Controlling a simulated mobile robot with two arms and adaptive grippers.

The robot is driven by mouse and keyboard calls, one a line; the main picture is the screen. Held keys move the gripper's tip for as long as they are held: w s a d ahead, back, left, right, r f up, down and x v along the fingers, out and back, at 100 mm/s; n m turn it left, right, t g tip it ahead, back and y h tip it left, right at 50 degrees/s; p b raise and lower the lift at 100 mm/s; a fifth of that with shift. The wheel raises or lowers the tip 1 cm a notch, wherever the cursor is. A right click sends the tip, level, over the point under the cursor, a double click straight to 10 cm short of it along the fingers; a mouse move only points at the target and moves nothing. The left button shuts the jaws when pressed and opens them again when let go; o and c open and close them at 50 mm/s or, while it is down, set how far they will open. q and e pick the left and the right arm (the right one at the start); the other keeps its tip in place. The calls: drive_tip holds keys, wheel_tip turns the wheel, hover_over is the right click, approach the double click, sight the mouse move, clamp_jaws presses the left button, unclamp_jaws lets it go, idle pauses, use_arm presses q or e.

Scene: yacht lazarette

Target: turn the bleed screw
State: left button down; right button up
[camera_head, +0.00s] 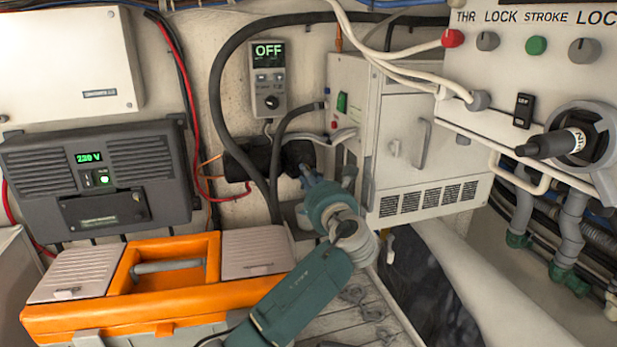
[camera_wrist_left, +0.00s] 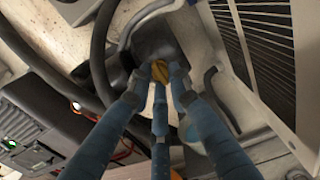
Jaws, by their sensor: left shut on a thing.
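In the left wrist view a small yellow-brown knob (camera_wrist_left: 158,71), which looks like the bleed screw, sits in front of a dark rounded body (camera_wrist_left: 158,40). The three blue fingers of my left gripper (camera_wrist_left: 160,75) close around the knob and are shut on it. In the head view my left gripper (camera_head: 308,177) reaches up to the black fitting (camera_head: 297,153) low on the wall, left of the white cabinet. The knob is hidden there by the gripper and fitting. My right gripper is in neither view.
The white cabinet (camera_head: 405,150) with a vent grille stands close to the right of my left gripper. Black hoses (camera_head: 218,75) loop around the fitting. An orange toolbox (camera_head: 180,290) lies below left. A control panel (camera_head: 545,60) with a black handle (camera_head: 552,144) is at right.

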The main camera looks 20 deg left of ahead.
use_arm(q)
drive_tip(key=shift+r, duration=0.3)
drive_tip(key=c, duration=1.8)
unclamp_jaws()
drive_tip(key=shift+o, duration=0.7)
drive_tip(key=shift+w+d+f, duration=0.1)
drive_tip(key=shift+w+f, duration=0.1)
drive_tip(key=shift+f, duration=0.1)
drive_tip(key=v, duration=1.2)
drive_tip(key=shift+f, duration=0.1)
